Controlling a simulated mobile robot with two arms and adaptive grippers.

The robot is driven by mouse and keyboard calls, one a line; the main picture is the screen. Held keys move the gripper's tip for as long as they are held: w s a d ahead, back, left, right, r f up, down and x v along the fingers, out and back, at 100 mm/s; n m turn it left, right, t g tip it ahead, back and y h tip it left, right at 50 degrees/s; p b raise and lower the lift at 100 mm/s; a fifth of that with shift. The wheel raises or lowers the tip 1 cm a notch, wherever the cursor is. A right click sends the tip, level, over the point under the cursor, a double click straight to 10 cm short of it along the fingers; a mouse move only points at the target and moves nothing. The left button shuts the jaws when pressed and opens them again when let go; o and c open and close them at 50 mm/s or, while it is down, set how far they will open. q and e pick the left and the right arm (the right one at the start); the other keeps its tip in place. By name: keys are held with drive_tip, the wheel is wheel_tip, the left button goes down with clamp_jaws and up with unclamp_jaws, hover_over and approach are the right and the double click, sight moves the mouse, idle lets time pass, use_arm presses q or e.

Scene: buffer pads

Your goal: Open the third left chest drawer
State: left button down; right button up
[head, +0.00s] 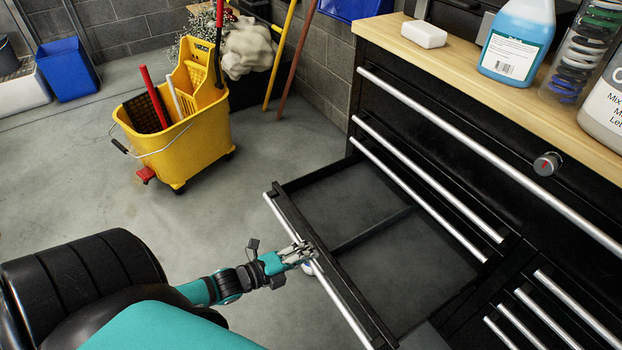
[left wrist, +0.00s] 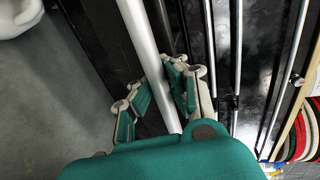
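The black chest (head: 400,85) stands at the right under a wooden top. Its third left drawer (head: 335,245), below two shut left drawers, is pulled far out and looks empty, with a divider across it. My left gripper (head: 300,254) is at the drawer's silver bar handle (head: 343,307), near its middle. In the left wrist view the handle (left wrist: 142,38) runs between the two fingers of my left gripper (left wrist: 158,88), which are closed about it. The exact finger contact is partly hidden. My right gripper is not in view.
A yellow mop bucket (head: 185,140) stands on the floor beyond the drawer, and a blue bin (head: 68,70) stands at the far left. A blue bottle (head: 517,40) and a white block (head: 424,34) stand on the chest top.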

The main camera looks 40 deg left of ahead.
use_arm(q)
drive_tip(key=shift+r, duration=0.1)
drive_tip(key=c, duration=1.5)
unclamp_jaws()
drive_tip(key=shift+c, duration=0.2)
drive_tip(key=v, duration=1.2)
